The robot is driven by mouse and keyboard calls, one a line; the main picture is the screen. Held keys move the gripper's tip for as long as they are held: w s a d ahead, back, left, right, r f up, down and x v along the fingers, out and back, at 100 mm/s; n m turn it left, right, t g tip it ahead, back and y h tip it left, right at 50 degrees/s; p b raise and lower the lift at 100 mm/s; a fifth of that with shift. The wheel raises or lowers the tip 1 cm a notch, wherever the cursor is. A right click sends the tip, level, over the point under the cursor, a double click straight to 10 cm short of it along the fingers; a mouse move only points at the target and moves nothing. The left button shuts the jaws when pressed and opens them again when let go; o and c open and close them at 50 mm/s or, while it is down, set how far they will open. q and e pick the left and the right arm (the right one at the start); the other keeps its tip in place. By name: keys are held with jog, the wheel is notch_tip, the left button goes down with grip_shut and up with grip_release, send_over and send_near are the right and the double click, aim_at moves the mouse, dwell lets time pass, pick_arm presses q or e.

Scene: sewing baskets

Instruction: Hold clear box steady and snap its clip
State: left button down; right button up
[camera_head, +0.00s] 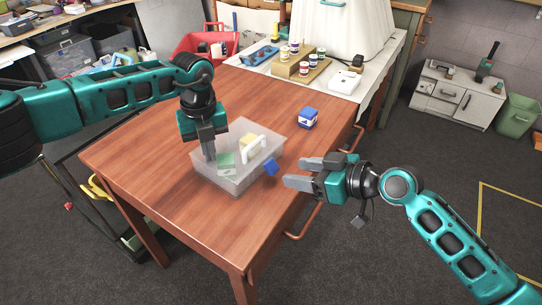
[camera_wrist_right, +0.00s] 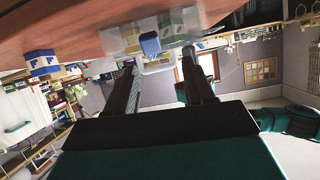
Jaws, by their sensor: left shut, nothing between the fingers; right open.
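The clear box (camera_head: 237,184) stands on the wooden table and holds a green item, a yellow item and a white piece seen through or over its walls. A blue clip (camera_head: 270,168) sits at its right side; it also shows in the right wrist view (camera_wrist_right: 150,44), in front of the box wall. I cannot tell how the clip is seated. My left gripper (camera_head: 209,155) points down, shut and empty, at the box's back left side; whether it touches the box is unclear. My right gripper (camera_head: 294,172) is open and empty, right of the clip and apart from it, fingers pointing at it.
A small blue and white box (camera_head: 308,118) stands on the table (camera_head: 146,151) behind the right gripper. A white side table at the back holds several jars on a wooden rack (camera_head: 301,70). The table's front left is clear.

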aim_at(274, 169)
jog(key=shift+t, duration=0.4)
jog(key=shift+d+f+x, duration=0.15)
jog(key=shift+f+x, duration=0.05)
jog(key=shift+x, duration=1.1)
jog(key=shift+d+f+x, duration=0.15)
jog(key=shift+f+x, duration=0.05)
jog(key=shift+x, duration=1.1)
jog(key=shift+d+f+x, duration=0.15)
jog(key=shift+f+x, duration=0.05)
jog(key=shift+x, duration=1.05)
jog(key=shift+w, duration=0.15)
jog(key=c, duration=0.7)
